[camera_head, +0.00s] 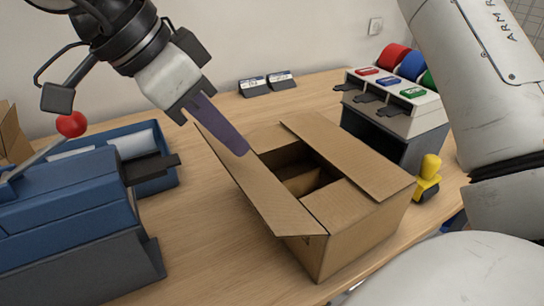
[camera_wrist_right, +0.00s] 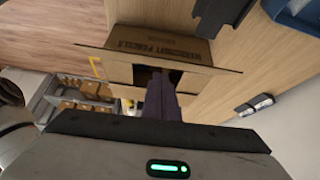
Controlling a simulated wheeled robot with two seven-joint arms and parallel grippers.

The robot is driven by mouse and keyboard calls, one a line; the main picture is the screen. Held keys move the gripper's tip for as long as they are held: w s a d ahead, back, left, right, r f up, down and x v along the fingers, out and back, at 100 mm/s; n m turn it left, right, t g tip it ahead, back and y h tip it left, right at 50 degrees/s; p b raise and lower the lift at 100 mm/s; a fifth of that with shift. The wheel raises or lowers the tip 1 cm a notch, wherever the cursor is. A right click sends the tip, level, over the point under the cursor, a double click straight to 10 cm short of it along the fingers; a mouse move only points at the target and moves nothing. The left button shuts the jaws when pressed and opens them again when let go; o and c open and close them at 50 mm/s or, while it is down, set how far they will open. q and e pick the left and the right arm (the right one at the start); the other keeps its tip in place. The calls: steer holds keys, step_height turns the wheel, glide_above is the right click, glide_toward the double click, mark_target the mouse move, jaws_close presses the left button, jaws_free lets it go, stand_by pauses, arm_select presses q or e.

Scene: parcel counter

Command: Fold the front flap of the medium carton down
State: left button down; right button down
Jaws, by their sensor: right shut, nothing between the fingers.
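The brown carton (camera_head: 355,235) stands open on the counter. Its long left flap (camera_head: 262,200) slopes outward, and its long right flap (camera_head: 350,155) also sticks out. The short near flap (camera_head: 338,205) and short far flap (camera_head: 268,137) lie inward, with a dark gap between them. My right gripper (camera_head: 243,151) is shut and empty, its purple fingers at the far part of the left flap; I cannot tell whether they touch it. In the right wrist view the shut fingers (camera_wrist_right: 162,97) overlap the opening of the carton (camera_wrist_right: 158,45). My left gripper is not in view.
A blue machine (camera_head: 75,220) with a red knob (camera_head: 71,124) stands at the left. A dispenser with coloured rolls (camera_head: 400,95) and a yellow-handled tool (camera_head: 427,175) stand right of the carton. Counter between machine and carton is clear.

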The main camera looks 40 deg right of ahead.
mark_target(272, 174)
steer(key=d, duration=0.2)
steer(key=d+f, duration=0.1)
steer(key=shift+s+d, duration=0.3)
steer(key=shift+d, duration=0.1)
steer(key=b+x, duration=0.1)
steer(key=x, duration=0.2)
steer(key=shift+d+f, duration=0.1)
steer(key=shift+d, duration=0.15)
steer(key=shift+d+f, duration=0.25)
steer(key=shift+f, duration=0.4)
steer(key=shift+s+d+f+b, duration=0.1)
steer(key=shift+d+f+b, duration=0.05)
steer(key=shift+f+b, duration=0.15)
steer(key=shift+f, duration=0.1)
steer(key=shift+f+b, duration=0.5)
steer(key=shift+f, duration=0.3)
